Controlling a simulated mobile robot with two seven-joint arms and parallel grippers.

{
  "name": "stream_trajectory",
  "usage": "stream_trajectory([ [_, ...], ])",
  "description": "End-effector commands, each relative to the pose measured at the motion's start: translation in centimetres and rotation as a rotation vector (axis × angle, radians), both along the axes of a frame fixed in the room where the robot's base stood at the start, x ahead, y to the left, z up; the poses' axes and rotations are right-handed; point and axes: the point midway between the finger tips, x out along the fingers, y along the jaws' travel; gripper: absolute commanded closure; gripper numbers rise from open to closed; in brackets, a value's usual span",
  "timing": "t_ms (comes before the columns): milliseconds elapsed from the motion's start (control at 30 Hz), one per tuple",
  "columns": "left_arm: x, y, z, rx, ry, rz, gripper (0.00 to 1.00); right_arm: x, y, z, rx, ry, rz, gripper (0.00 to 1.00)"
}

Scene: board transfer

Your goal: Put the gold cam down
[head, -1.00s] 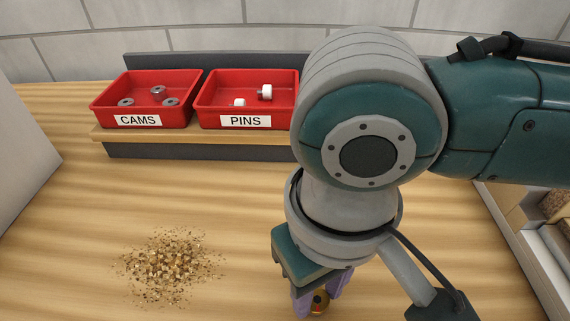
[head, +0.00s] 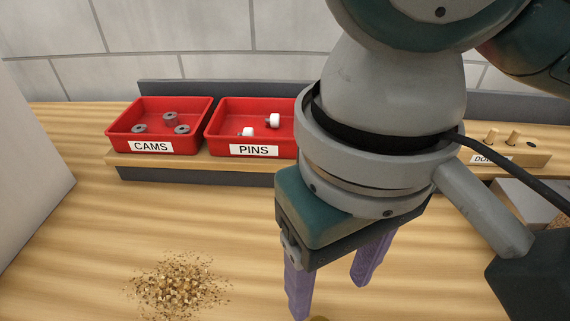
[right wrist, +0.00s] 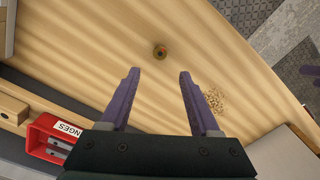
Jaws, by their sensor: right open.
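The gold cam (right wrist: 160,52), a small round piece with a dark centre, lies on the bare wooden bench in the right wrist view. In the head view only a sliver of it (head: 319,319) shows at the bottom edge. My right gripper (head: 330,298) has its purple fingers spread with nothing between them. In the right wrist view the open fingertips (right wrist: 159,74) are apart from the cam, which shows just beyond them. My left gripper is in neither view.
Red bins labelled CAMS (head: 190,146) and PINS (head: 283,151) stand at the back on a ledge. A wooden block with dowels (head: 535,160) is at right. A pile of shavings (head: 177,287) lies front left. A red bin ending in "NGES" (right wrist: 42,128) shows in the wrist view.

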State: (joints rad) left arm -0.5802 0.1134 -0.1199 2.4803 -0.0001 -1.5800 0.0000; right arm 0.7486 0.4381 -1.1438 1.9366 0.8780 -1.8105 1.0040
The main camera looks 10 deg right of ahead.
Motion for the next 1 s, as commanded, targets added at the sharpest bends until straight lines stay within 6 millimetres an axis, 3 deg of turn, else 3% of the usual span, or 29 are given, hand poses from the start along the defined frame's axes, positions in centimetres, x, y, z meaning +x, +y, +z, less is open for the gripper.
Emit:
stream_trajectory([
  [100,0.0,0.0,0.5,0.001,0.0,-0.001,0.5,0.0,0.1,2.0,0.002,-0.001,0.001,0.37],
  [233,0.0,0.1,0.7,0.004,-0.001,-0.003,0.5,-0.1,0.3,2.8,0.01,0.0,0.005,0.37],
  [500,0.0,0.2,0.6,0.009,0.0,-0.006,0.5,-2.3,4.6,1.8,0.276,-0.072,0.096,0.37],
  [600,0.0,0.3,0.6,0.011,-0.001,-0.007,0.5,-2.6,4.7,1.4,0.364,-0.154,0.079,0.37],
  [733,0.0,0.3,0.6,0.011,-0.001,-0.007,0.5,-3.1,1.6,0.0,0.355,-0.255,0.01,0.37],
  [900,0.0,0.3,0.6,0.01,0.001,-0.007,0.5,-5.4,-5.2,-2.0,0.192,-0.315,-0.06,0.37],
  [1000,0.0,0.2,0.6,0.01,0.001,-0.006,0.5,-7.0,-8.4,-2.7,0.098,-0.316,-0.073,0.37],
])
